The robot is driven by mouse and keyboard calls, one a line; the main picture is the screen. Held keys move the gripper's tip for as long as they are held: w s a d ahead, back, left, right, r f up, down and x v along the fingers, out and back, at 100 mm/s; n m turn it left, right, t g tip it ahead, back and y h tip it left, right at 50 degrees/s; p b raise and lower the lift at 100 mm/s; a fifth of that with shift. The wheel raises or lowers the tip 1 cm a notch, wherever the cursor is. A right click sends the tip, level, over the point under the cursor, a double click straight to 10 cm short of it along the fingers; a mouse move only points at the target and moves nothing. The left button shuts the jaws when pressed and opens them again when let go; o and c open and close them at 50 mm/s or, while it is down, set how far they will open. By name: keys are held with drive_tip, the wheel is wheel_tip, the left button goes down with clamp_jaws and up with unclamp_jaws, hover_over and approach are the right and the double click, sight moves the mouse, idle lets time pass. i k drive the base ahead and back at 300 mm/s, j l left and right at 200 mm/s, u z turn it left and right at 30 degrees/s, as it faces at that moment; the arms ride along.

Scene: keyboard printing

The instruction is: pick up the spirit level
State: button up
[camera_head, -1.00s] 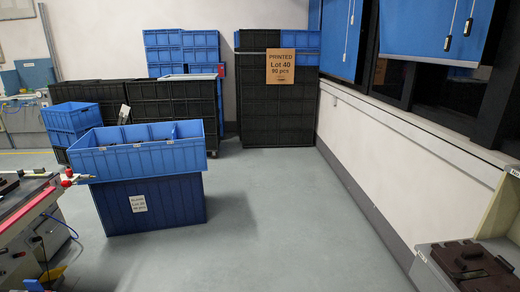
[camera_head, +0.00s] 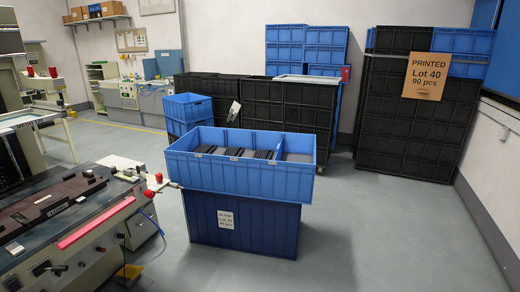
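No spirit level can be made out in the head view. My gripper and arm do not show in this view, so its state is hidden.
A blue divided crate (camera_head: 240,182) with dark parts inside sits on a darker blue crate (camera_head: 245,228) mid-floor. A printing machine (camera_head: 75,225) stands at left. Black crates (camera_head: 262,110) and a labelled stack (camera_head: 405,130) stand behind. Floor (camera_head: 390,235) is clear at right.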

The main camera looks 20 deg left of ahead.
sight(128, 177)
drive_tip(key=i+j+u, duration=0.1)
drive_tip(key=i+u, duration=0.8)
drive_tip(key=i+l+u, duration=0.2)
drive_tip(key=i+u, duration=0.3)
drive_tip(key=i+l+u, duration=0.3)
drive_tip(key=u, duration=0.15)
drive_tip(key=i+l+u, duration=0.2)
drive_tip(key=l, duration=0.5)
drive_tip(key=l+u, duration=0.2)
drive_tip(key=l, duration=0.5)
